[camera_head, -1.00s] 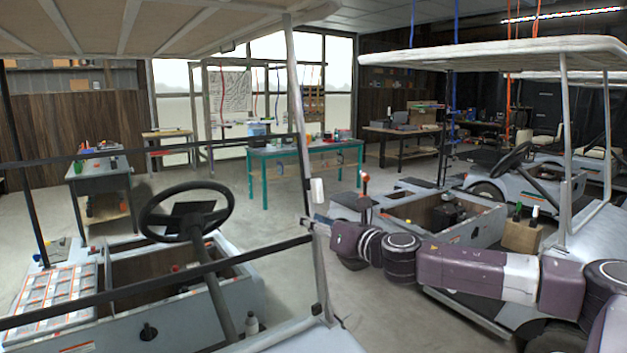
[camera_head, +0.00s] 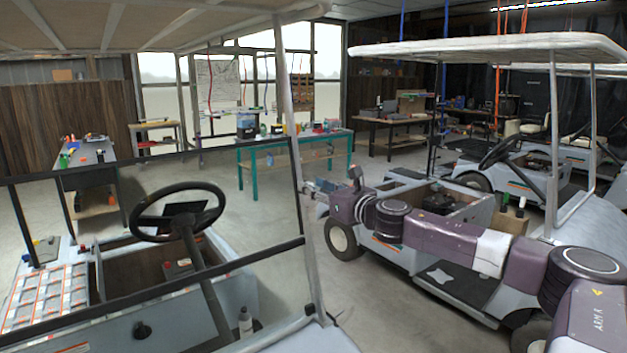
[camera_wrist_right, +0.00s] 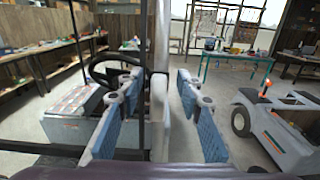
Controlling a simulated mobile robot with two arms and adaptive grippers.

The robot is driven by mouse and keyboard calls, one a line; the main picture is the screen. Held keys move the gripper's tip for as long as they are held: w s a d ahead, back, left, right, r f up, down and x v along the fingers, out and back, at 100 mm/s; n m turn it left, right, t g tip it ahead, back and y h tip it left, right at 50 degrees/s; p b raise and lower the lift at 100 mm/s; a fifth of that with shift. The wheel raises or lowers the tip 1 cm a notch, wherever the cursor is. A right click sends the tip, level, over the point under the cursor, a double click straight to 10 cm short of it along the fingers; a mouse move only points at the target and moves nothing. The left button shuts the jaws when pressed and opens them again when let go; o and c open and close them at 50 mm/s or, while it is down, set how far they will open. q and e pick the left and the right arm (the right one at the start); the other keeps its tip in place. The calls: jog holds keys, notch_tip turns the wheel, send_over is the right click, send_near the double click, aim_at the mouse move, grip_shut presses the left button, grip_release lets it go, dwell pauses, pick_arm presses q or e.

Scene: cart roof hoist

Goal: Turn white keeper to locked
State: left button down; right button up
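My right gripper (camera_head: 312,187) is at the pale roof post (camera_head: 294,110) of the near cart, beside the windshield's right edge. In the right wrist view its two blue-padded fingers (camera_wrist_right: 152,108) stand apart, with the post between them. A pale block (camera_wrist_right: 159,84) shows against the post between the fingers and looks like the white keeper. I cannot tell whether a finger touches it, or which way it is turned. In the head view I cannot make out the keeper at the gripper. My left gripper is not in view.
A second cart with a pale roof (camera_head: 490,46) stands at the right, behind my right arm. A green-legged workbench (camera_head: 295,140) stands farther back. Bare floor lies between.

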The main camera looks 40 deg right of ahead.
jog(key=shift+w, duration=0.2)
jog(key=shift+c, duration=0.6)
grip_shut()
